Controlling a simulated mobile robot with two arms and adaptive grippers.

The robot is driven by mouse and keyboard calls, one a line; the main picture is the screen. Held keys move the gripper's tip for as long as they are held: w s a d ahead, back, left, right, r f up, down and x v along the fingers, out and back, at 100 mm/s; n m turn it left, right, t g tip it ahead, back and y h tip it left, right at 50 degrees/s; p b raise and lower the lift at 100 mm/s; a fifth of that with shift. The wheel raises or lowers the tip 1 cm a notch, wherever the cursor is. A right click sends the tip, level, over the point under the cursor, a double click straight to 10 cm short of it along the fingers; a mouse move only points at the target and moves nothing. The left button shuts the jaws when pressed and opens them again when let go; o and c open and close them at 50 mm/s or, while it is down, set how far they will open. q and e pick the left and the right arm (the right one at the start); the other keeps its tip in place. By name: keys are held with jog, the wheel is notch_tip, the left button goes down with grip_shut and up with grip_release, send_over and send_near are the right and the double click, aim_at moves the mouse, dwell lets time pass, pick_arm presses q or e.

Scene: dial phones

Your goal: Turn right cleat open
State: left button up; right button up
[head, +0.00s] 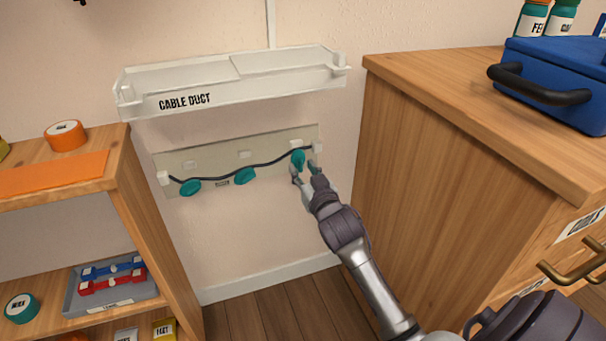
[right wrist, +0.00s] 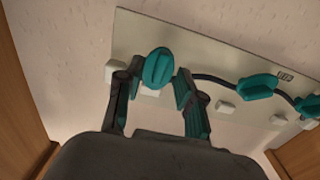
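The right cleat (head: 298,158) is a teal oval knob at the right end of a beige wall panel (head: 205,158). It stands nearly upright, while the left cleat (head: 190,187) and middle cleat (head: 245,176) lie closer to level. A black cable (head: 222,178) runs along the cleats. My right gripper (head: 306,172) is at the right cleat. In the right wrist view its fingers (right wrist: 158,92) are apart, with the right cleat (right wrist: 158,67) showing between their tips; whether they touch it I cannot tell. My left gripper is not in view.
A white cable duct tray (head: 235,85) juts from the wall just above the panel. A wooden cabinet (head: 440,170) stands close on the right, with a blue toolbox (head: 555,75) on top. A wooden shelf (head: 130,190) stands on the left. The floor below the panel is clear.

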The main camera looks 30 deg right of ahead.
jog(key=shift+w+d, duration=0.1)
jog(key=shift+w, duration=0.15)
grip_shut()
